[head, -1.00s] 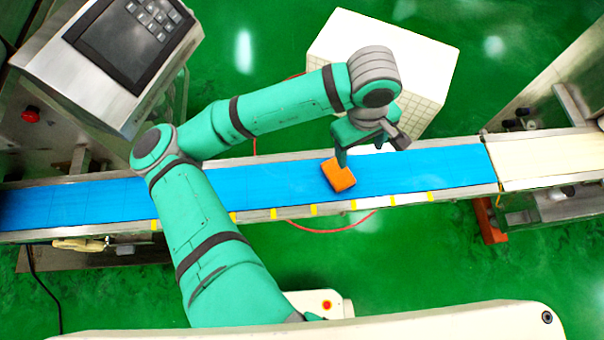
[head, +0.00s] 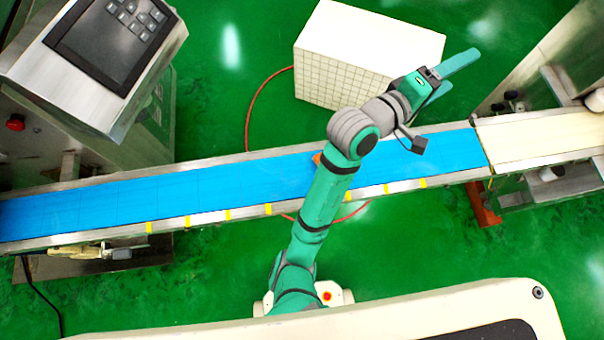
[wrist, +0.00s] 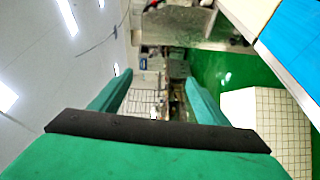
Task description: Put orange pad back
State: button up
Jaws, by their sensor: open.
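The orange pad (head: 316,159) lies on the blue conveyor belt (head: 230,188) in the head view. Most of it is hidden behind my arm, and only a small orange part shows at the arm's left side. My gripper (head: 462,76) is open and empty, up and to the right of the pad, beyond the belt's far side. It points away toward the upper right. In the wrist view its two green fingers (wrist: 152,95) stand apart with nothing between them. The pad is not in the wrist view.
A white tiled box (head: 330,75) stands behind the belt, close to my gripper. A metal machine with a keypad (head: 118,35) is at the upper left. A cream belt (head: 530,137) continues at the right. Green floor (head: 225,110) is open between machine and box.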

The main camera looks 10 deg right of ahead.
jog(key=a+f+n+t+y, duration=0.6)
jog(key=a+f+t+y, duration=0.3)
jog(key=a+f, duration=0.5)
jog(key=s+a+f+m+y, duration=0.1)
jog(key=s+a+f+y, duration=0.1)
jog(key=s+a+f, duration=0.1)
jog(key=s+a+f+m+y, duration=0.1)
jog(key=s+a+f+y, duration=0.1)
jog(key=s+a, duration=0.4)
jog(key=s+a+f+m+y, duration=0.1)
jog(key=s+a+f+y, duration=0.1)
jog(key=s+a+f, duration=0.2)
jog(key=shift+s+a+f+m+g, duration=0.2)
jog(key=shift+s+a+m+g, duration=0.15)
jog(key=shift+s+a, duration=0.25)
jog(key=s+a+m+y, duration=0.1)
jog(key=s+a+m, duration=0.5)
jog(key=s, duration=0.5)
jog(key=shift+s+a+m, duration=0.15)
jog(key=shift+a+m, duration=0.2)
jog(key=shift+a, duration=0.2)
jog(key=shift+g, duration=0.25)
